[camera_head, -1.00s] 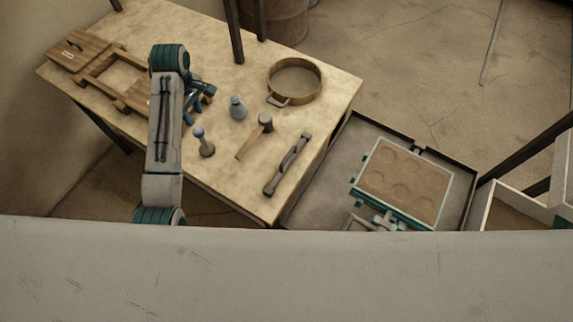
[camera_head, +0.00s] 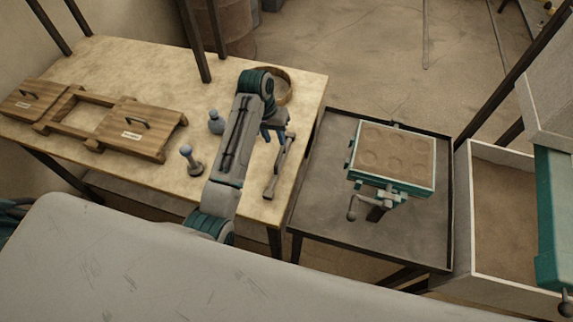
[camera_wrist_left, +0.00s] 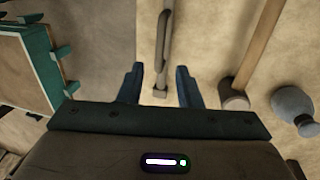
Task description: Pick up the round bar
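The round bar, a slim grey metal bar with a raised grip along it, lies on the table near its right edge in the head view (camera_head: 270,186). The arm hides part of it there. My left gripper (camera_head: 275,137) is over the bar. In the left wrist view, the left gripper (camera_wrist_left: 159,72) is open, with one finger on each side of the bar (camera_wrist_left: 162,45). The bar's near end shows between the fingers, and the fingers look apart from it. My right gripper is not in view.
A wooden mallet (camera_wrist_left: 236,98) lies beside the bar, with a grey flask (camera_wrist_left: 295,106) beyond. A small round-topped tool (camera_head: 191,160), a ring sieve (camera_head: 286,82) and wooden mould boards (camera_head: 140,130) share the table (camera_head: 130,60). A sand-filled mould (camera_head: 395,160) stands on the cart at right.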

